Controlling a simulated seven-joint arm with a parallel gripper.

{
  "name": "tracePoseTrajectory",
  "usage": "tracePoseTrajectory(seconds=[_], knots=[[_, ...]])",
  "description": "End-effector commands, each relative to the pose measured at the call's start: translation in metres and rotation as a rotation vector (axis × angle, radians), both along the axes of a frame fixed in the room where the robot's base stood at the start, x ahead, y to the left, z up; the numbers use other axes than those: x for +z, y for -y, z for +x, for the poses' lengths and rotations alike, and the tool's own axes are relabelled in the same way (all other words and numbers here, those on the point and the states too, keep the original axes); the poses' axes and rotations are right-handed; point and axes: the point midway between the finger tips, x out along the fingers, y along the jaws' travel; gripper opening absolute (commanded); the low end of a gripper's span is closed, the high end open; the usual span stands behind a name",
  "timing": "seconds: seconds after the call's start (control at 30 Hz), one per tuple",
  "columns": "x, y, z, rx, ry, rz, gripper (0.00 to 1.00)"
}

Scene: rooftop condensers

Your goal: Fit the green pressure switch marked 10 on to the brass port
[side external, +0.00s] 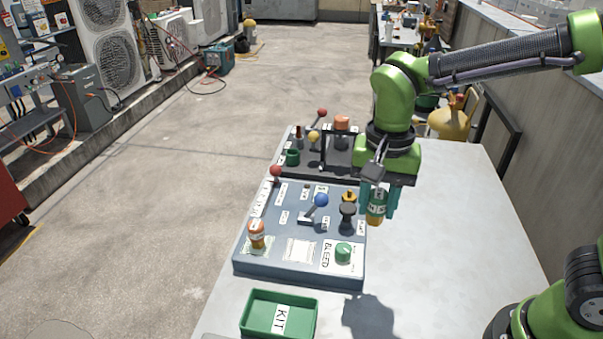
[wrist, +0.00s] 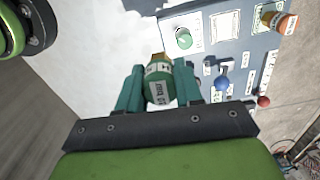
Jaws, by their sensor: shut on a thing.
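The green pressure switch (side external: 376,207) has a white label band and a brass-orange lower end. It hangs upright in the air off the right edge of the grey-blue panel (side external: 262,262). My gripper (side external: 379,200) is shut on it, with teal fingers on both sides. In the wrist view the switch (wrist: 159,84) sits between the fingers; its mark is too small to read surely. A brass-yellow fitting (side external: 349,196) stands at the panel's right side, left of my gripper and apart from the switch. I cannot tell surely whether it is the brass port.
The panel carries a blue-ball lever (side external: 321,200), a black knob (side external: 348,211), a green BLEED dial (side external: 343,252) and an orange-topped switch (side external: 256,235). A second panel with red and yellow balls lies behind. A green KIT tray (side external: 252,318) stands in front. The table's right side is clear.

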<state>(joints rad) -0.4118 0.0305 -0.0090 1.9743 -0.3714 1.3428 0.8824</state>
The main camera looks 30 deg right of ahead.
Motion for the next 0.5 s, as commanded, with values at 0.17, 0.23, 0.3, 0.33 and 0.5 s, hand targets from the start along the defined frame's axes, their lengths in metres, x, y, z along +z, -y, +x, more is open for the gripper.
tracePoseTrajectory(seconds=[0.17,0.23,0.3,0.33,0.5], knots=[[0.003,0.016,0.046,-0.107,-0.002,0.003,0.0],[0.004,0.026,0.067,-0.158,-0.003,0.004,0.0],[0.004,0.039,0.09,-0.214,-0.004,0.004,0.0],[0.003,0.045,0.099,-0.238,-0.004,0.004,0.0],[0.0,0.08,0.145,-0.358,-0.002,0.0,0.0]])
